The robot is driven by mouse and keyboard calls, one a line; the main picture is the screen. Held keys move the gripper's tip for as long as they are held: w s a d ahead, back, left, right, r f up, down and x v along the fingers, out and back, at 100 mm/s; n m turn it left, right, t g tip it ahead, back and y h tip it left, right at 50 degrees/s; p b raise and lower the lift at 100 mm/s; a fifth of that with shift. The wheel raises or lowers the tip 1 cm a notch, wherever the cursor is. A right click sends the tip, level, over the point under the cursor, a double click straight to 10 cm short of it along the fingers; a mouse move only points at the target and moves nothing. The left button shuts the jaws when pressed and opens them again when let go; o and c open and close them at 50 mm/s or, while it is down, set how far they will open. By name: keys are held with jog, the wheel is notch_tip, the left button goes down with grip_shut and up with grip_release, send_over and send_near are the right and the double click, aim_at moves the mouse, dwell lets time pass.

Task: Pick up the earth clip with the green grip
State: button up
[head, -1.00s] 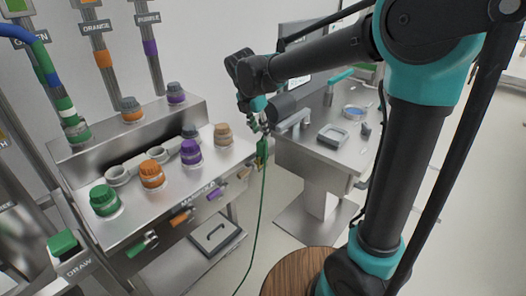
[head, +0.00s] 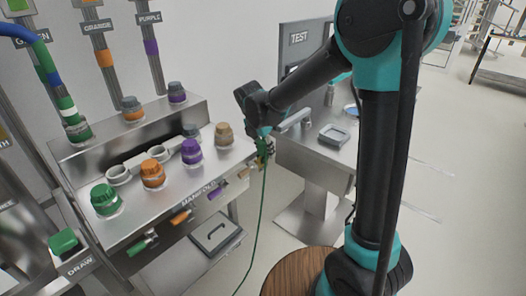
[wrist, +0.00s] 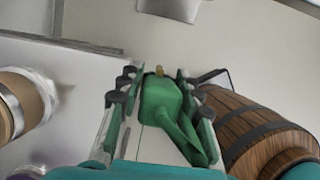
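The earth clip with the green grip (head: 261,147) is at the right end of the manifold bench, with a green cable hanging from it toward the floor. In the wrist view the green grip (wrist: 160,101) lies between the two fingers of my gripper (wrist: 156,78), its brass-coloured tip pointing away. The fingers stand on either side of it and look spread, with a narrow gap at the left. In the head view my gripper (head: 266,143) is at the clip, and its fingers are partly hidden there.
The steel manifold bench (head: 140,225) with coloured caps and valves is on the left. A tan cap (head: 224,135) is close to my gripper. A test bench (head: 310,165) with a grey tray (head: 334,135) stands behind. A wooden barrel (head: 297,270) is at the front, below my arm.

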grip_shut()
dwell(0.3)
notch_tip(320, 180, up, 20)
dwell(0.6)
